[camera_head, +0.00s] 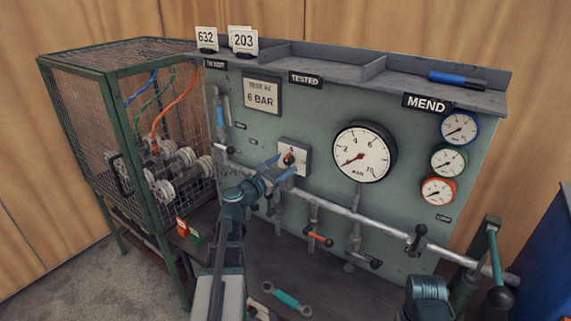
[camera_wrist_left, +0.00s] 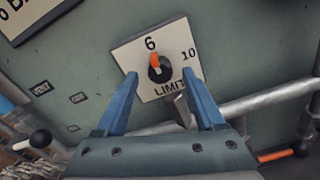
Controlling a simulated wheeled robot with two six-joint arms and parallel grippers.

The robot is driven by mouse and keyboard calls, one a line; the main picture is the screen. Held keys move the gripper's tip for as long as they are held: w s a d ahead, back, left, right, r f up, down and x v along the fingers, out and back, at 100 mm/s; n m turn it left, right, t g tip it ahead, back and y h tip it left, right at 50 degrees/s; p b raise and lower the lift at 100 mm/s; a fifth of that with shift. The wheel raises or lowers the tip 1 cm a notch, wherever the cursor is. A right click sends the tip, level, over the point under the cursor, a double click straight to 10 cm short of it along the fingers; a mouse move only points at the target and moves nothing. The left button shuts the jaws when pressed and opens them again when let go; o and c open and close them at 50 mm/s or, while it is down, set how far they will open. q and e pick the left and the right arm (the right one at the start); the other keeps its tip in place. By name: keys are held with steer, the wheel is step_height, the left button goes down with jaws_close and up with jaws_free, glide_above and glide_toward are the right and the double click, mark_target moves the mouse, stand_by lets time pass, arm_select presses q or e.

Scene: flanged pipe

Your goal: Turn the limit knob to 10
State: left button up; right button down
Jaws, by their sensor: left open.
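The limit knob (camera_head: 289,158) is black with an orange pointer and sits on a white square plate on the green panel. In the left wrist view the knob (camera_wrist_left: 160,70) points up at the 6, with the 10 to its right and "LIMIT" printed below. My left gripper (camera_head: 282,166) is at the plate. In the left wrist view its blue fingers (camera_wrist_left: 159,77) are spread on either side of the knob, with gaps showing between them and it. Whether the tips touch the plate, I cannot tell. My right gripper's fingers are not seen.
The large gauge (camera_head: 364,153) is right of the knob, with three small gauges beyond. A horizontal pipe (camera_head: 340,210) with valve levers runs below. A wire cage (camera_head: 130,130) stands at left. A teal-handled tool (camera_head: 286,299) lies on the bench.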

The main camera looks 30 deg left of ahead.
arm_select(q)
steer(key=shift+w+d, duration=0.1)
steer(key=shift+w, duration=0.9)
jaws_close()
